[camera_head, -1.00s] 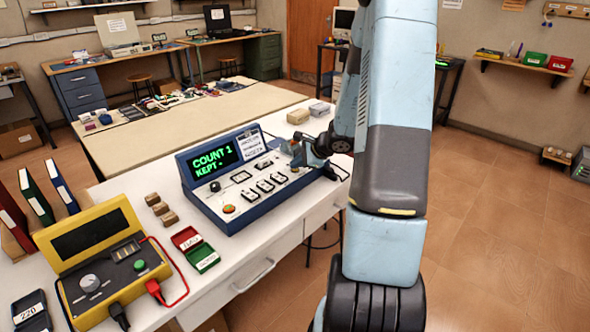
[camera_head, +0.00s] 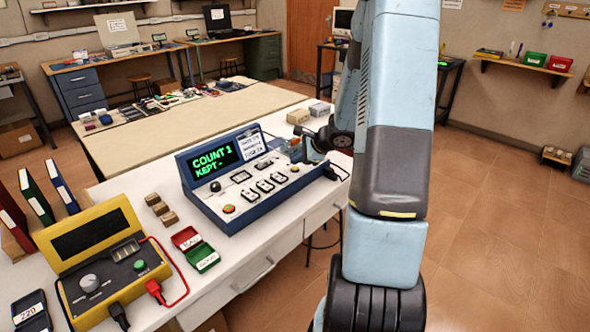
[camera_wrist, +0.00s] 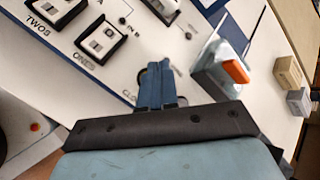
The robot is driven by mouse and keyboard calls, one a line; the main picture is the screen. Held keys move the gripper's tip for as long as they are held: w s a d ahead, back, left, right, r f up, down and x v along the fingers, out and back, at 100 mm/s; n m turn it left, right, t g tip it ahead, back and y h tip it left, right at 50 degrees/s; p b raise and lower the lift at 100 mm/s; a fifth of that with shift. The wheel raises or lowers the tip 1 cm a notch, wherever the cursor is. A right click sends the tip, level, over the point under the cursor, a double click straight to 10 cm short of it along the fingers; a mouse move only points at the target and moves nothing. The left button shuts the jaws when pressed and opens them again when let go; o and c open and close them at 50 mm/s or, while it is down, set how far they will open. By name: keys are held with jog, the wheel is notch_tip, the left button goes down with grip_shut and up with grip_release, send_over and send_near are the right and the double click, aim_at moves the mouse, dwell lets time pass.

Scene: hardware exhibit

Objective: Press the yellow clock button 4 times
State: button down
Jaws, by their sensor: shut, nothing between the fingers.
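The blue-framed console (camera_head: 240,205) stands on the white bench, with a sloped white panel. Its green display (camera_head: 212,160) reads "COUNT 1" and "KEPT -". My gripper (camera_wrist: 155,68) is shut and empty, with its blue fingers over the panel in the wrist view. A partly covered label beginning "CLO" (camera_wrist: 130,97) shows just left of the fingers. In the head view my gripper is at the console's right end, small and partly hidden by my arm.
An orange-tipped part (camera_wrist: 236,71) stands up from the panel right of the fingers. Switches marked "ONES" (camera_wrist: 102,41) and "TWOS" (camera_wrist: 55,8) lie to the left. A yellow meter box (camera_head: 98,262) and small red and green cases (camera_head: 203,257) stand nearer on the bench.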

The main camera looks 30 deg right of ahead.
aim_at(297, 169)
jog(key=shift+r, duration=0.1)
jog(key=shift+r, duration=2.4)
dwell(0.8)
notch_tip(297, 169, up, 4)
jog(key=shift+f, duration=0.15)
jog(key=shift+f, duration=0.1)
jog(key=shift+f, duration=4.35)
jog(key=shift+f, duration=0.5)
